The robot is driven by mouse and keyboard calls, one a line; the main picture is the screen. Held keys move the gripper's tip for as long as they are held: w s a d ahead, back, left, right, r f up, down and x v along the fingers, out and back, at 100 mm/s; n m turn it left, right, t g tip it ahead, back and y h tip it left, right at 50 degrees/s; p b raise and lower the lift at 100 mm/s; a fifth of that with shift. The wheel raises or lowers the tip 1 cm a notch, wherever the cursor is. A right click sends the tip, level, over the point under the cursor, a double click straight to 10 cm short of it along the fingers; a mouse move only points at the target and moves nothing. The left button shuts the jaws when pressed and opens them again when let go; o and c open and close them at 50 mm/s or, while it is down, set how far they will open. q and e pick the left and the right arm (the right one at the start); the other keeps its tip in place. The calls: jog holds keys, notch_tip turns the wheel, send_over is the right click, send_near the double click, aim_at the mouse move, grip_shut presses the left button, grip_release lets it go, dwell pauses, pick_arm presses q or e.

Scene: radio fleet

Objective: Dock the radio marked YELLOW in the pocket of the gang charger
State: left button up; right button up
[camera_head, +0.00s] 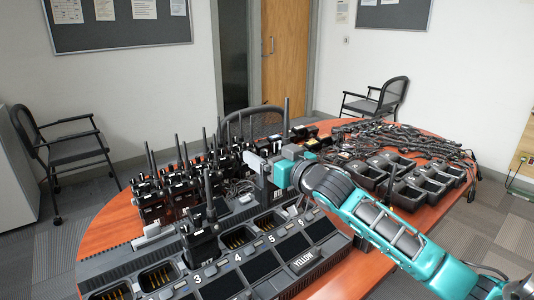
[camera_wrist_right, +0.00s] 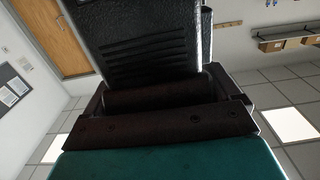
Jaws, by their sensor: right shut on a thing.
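The gang charger (camera_head: 262,262) lies along the near edge of the table, with several numbered pockets and a YELLOW label on its front right. One black radio (camera_head: 201,245) with a tall antenna stands upright in a left pocket. Several pockets are empty. My right gripper (camera_head: 270,165) is above the charger's far side, shut on a black radio (camera_wrist_right: 145,45). The ribbed black casing of that radio fills the top of the right wrist view. My left gripper is not in view.
A row of upright black radios (camera_head: 180,180) stands behind the charger at the left. Empty black single chargers (camera_head: 404,192) and tangled cables (camera_head: 400,138) cover the right of the oval wooden table (camera_head: 105,228). Chairs stand beyond it.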

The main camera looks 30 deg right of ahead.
aim_at(269, 196)
jog(key=shift+r+p, duration=0.25)
jog(key=shift+p, duration=0.3)
jog(key=shift+f+b, duration=0.9)
jog(key=shift+f, duration=0.65)
jog(key=shift+f+b, duration=0.45)
jog(key=shift+f, duration=0.35)
jog(key=shift+f+b, duration=0.35)
jog(key=shift+f, duration=0.35)
pick_arm(q)
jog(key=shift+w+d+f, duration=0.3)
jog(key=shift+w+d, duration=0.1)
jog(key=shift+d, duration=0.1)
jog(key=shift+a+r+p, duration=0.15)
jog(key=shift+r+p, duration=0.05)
jog(key=shift+p, duration=0.2)
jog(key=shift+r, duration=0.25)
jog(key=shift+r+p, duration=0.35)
jog(key=shift+p, duration=0.05)
